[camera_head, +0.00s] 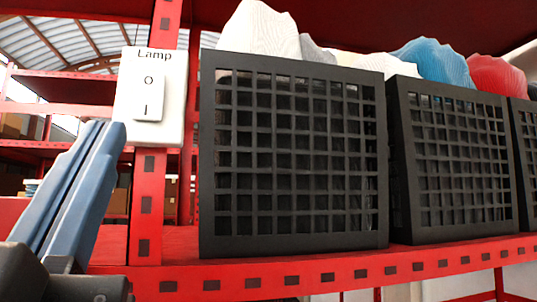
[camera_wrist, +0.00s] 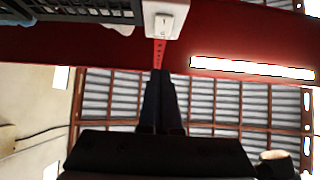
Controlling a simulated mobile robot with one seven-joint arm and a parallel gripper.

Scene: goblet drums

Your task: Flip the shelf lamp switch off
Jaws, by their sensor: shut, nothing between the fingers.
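The lamp switch (camera_head: 149,92) is a white rocker marked O above I, set in a white plate labelled "Lamp" on a red shelf post. It also shows in the wrist view (camera_wrist: 164,23), near the top middle. My gripper (camera_head: 108,128) is shut and empty, with blue-grey fingers pointing up toward the lower left corner of the plate. In the wrist view its dark fingers (camera_wrist: 160,78) point at the post below the switch. The tips look close to the plate, but I cannot tell whether they touch it.
A black crate (camera_head: 203,160) with white cloth stands just right of the switch. Another black crate (camera_head: 400,160) with blue and red cloth stands further right. Both rest on the red shelf (camera_head: 420,262). A lit strip (camera_wrist: 250,68) shows under a red panel in the wrist view.

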